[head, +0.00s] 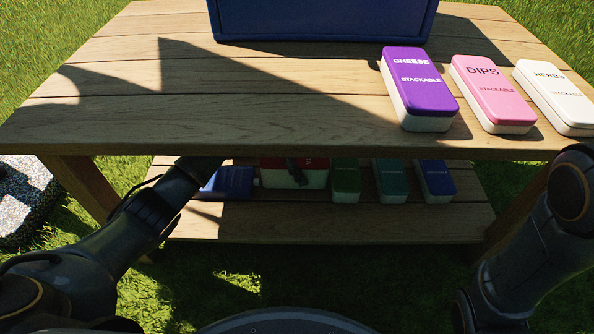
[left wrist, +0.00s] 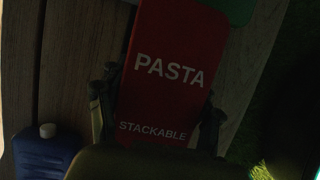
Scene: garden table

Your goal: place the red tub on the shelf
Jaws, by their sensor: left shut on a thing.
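The red tub (head: 316,168) shows under the table top in the head view, at the lower shelf (head: 330,222), with its upper part hidden by the table edge. In the left wrist view the red tub (left wrist: 172,65) reads PASTA and STACKABLE. My left gripper (head: 297,172) reaches in under the table top and is shut on the tub. In the left wrist view the left gripper's fingers (left wrist: 158,112) are on both sides of it. I cannot tell whether the tub's base touches the shelf. My right gripper is out of view.
A green tub (head: 346,182), a teal tub (head: 391,181) and a dark blue tub (head: 435,181) stand right of it. A blue bottle (head: 229,182) lies to its left. Purple (head: 417,85), pink (head: 490,90) and white (head: 553,93) tubs and a blue container (head: 322,20) are on the table top (head: 190,115).

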